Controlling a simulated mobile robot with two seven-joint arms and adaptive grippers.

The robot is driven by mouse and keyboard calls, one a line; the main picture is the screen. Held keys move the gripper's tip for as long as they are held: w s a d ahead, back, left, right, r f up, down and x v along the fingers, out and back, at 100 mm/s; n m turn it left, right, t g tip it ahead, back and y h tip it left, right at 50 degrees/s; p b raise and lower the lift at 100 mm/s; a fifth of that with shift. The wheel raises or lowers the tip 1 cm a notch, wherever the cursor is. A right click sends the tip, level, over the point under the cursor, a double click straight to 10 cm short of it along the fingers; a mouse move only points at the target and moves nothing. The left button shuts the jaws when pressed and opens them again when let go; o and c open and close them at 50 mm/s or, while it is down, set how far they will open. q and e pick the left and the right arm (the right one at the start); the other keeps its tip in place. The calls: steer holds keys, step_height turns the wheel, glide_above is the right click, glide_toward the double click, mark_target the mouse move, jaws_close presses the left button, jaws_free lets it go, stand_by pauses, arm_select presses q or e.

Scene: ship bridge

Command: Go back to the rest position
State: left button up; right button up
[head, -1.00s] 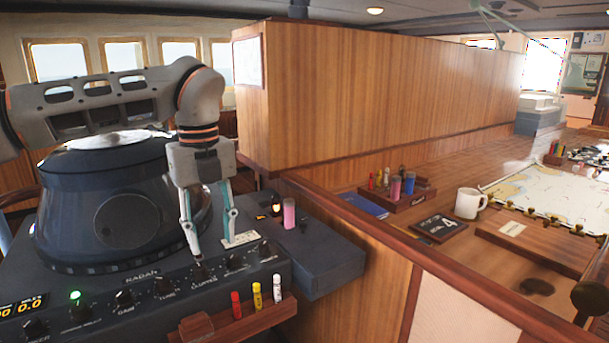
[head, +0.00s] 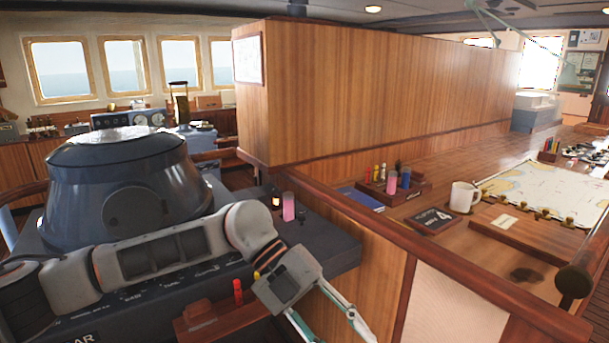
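My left arm comes in from the left, low across the front of the radar console (head: 120,215). My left gripper (head: 334,334) points down and right at the bottom edge of the head view, beside the wooden side panel. Its two fingers are apart with nothing seen between them, though the tips reach the picture's edge. My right gripper is not in view. The arm hides most of the console's knobs and part of the small marker rack (head: 205,328), where a red marker (head: 238,291) shows.
A pink cylinder (head: 289,207) stands on the console's right part. On the chart table to the right are a wooden holder (head: 405,194) with markers and cylinders, a white mug (head: 464,197), a dark calendar block (head: 433,220) and a chart (head: 545,190). A raised wooden rail (head: 440,275) edges the table.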

arm_select(q)
steer(key=s+d+r+n+h, duration=0.25)
steer(key=d+r+h, duration=0.25)
steer(key=d+h, duration=0.4)
steer(key=w+a+f+n+t+h, duration=0.35)
steer(key=w+a+n+t, duration=0.45)
steer(key=n+t, duration=0.7)
steer(key=w+a+f+n+t+y, duration=0.2)
steer(key=a+f+n+t+y, duration=0.6)
steer(key=f, duration=0.4)
steer(key=s+a+f+n+g+y, duration=0.2)
steer(key=s+a+f, duration=0.3)
steer(key=f, duration=0.4)
steer(key=s+a+f+n+g+y, duration=0.1)
steer(key=s+a+f+g+y, duration=0.1)
steer(key=s+a+f+y, duration=0.3)
steer(key=s+a+f+n+g+y, duration=0.2)
steer(key=s+a+f+y, duration=0.1)
steer(key=s+a+f, duration=0.4)
step_height(320, 180, down, 6)
steer(key=a, duration=0.3)
steer(key=shift+n+g+y, duration=0.3)
steer(key=shift+n+y, duration=0.05)
steer(key=shift+d, duration=0.1)
